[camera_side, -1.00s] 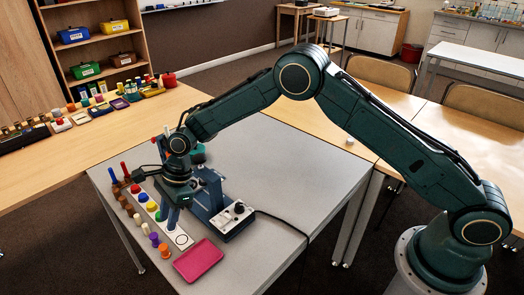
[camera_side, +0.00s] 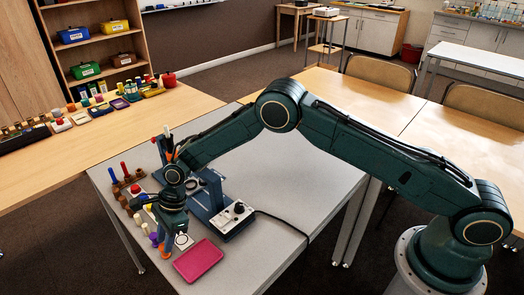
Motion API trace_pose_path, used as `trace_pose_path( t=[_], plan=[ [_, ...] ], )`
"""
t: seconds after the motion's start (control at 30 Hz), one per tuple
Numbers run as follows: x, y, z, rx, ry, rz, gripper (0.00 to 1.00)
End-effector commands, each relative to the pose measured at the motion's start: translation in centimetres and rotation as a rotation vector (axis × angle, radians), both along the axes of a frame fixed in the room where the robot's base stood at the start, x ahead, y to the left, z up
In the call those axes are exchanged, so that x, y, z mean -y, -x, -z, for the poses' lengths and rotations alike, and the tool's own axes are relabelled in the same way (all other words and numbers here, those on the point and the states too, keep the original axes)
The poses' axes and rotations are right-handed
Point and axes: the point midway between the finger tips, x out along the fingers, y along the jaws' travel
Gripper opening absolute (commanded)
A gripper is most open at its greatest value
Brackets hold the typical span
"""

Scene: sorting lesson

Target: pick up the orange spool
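The orange spool (camera_side: 163,252) is at the front end of the row of small pieces on the grey table, left of the pink tray. Only a little of it shows, low beside my gripper. My gripper (camera_side: 166,243) points down right at the spool, and its fingers overlap it in this view. I cannot tell whether they touch it or how far apart they are.
A pink tray (camera_side: 198,260) lies just right of my gripper. A purple piece (camera_side: 153,238) stands close on the left. A white strip (camera_side: 183,241) and a blue device with a control box (camera_side: 232,218) are behind. The table is clear at the right.

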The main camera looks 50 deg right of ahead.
Motion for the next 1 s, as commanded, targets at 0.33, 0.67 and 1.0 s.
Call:
trace_pose_path(
  t=[0.33,0.67,1.0],
  plan=[
    [-1.0,-0.2,2.9,0.0,0.001,0.0,0.28],
    [-1.1,-0.2,3.0,0.001,0.001,0.0,0.28],
    [-1.1,-0.2,3.0,0.001,0.001,0.0,0.01]
  ],
)
